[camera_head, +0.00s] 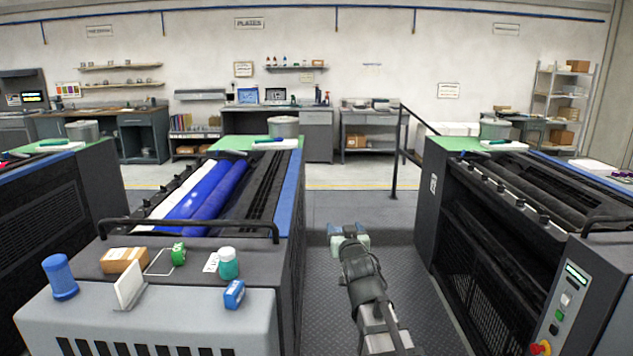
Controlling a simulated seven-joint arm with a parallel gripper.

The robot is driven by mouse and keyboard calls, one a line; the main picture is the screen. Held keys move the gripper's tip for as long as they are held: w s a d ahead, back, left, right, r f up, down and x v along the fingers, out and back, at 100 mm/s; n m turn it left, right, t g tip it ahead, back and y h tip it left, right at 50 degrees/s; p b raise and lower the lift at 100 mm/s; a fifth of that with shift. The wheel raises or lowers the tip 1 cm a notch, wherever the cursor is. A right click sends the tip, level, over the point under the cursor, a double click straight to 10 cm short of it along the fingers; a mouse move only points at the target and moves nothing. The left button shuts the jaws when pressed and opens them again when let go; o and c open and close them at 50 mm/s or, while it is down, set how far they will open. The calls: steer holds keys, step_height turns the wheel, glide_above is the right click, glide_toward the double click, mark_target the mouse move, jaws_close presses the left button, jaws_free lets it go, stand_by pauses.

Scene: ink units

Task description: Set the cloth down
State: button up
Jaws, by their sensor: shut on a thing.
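My gripper (348,236) is at the end of my arm, over the dark floor plate between the two machines. It is shut on a small pale blue-green thing (361,241), which looks like the cloth. My fingers and wrist hide part of it, and its folds are too small to make out. It is held in the air, to the right of the left machine's edge and apart from it.
The left machine (290,205) has a blue roller and a handrail. Its front ledge (190,258) carries a blue cylinder, boxes, a green roll and a teal jar. Its far green mat (228,143) holds a pot. The right machine (430,215) and a black rail (394,165) flank the aisle.

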steer(key=w+d+f+m+h, duration=0.1)
steer(key=d+f, duration=0.1)
steer(key=d, duration=0.7)
steer(key=shift+w+d+h, duration=0.25)
steer(key=shift+h, duration=0.05)
